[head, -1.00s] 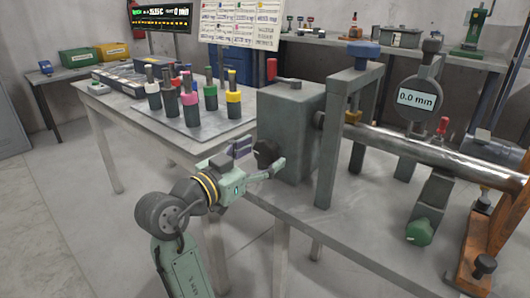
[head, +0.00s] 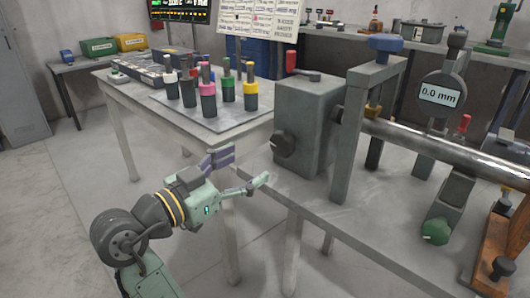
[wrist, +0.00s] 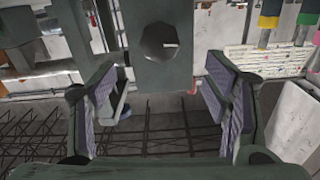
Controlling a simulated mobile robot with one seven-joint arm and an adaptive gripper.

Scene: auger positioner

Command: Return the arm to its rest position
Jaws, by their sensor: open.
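My gripper (head: 243,172) is open and empty in the head view. It hangs in the air in front of the near table edge, left of the grey machine block (head: 312,125). The block's dark round knob (head: 283,144) is apart from the fingers, to their upper right. In the wrist view my two padded fingers (wrist: 160,105) stand wide apart. Beyond them the block (wrist: 160,75) and its dark knob (wrist: 160,42) show, with nothing between the fingers.
The machine table (head: 380,215) carries a clamp frame, a dial reading 0.0 mm (head: 441,95) and a long metal bar (head: 450,150). A side table (head: 150,118) holds several colour-topped tools on a plate. Open floor (head: 60,220) lies left of my arm.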

